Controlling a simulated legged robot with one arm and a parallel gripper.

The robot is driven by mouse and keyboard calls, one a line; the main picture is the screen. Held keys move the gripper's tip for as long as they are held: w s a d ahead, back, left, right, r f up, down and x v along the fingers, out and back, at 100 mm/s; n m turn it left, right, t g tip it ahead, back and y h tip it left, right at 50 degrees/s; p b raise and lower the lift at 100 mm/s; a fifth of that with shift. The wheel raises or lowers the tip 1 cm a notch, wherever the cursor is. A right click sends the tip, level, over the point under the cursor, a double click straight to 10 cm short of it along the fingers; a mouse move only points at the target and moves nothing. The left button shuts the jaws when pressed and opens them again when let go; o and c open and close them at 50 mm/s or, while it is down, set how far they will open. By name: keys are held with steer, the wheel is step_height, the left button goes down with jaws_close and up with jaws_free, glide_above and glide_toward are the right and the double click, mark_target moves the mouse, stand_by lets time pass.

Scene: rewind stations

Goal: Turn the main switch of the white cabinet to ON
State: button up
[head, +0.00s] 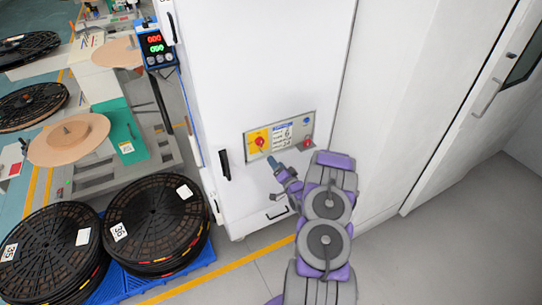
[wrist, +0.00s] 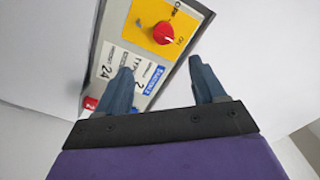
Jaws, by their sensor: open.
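The white cabinet (head: 235,75) stands in the middle of the head view, with a grey control panel (head: 290,150) low on its front. The main switch is a red rotary knob (head: 259,141) on a yellow plate; it also shows in the wrist view (wrist: 163,33). ON and OFF labels are beside the knob; I cannot tell surely which one it points at. My gripper (head: 273,161) is just below the knob. In the wrist view my gripper (wrist: 161,61) is open and empty, its fingers apart, with the knob beyond the gap between the tips.
The panel also bears labels and a red button (head: 307,143) at its right. Black handles (head: 224,165) are on the cabinet. Stacked black reels (head: 155,220) on a blue pallet stand at left. A white door (head: 470,110) is at right, with clear grey floor before it.

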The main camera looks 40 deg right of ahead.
steer(key=shift+v, duration=2)
steer(key=shift+d, duration=0.1)
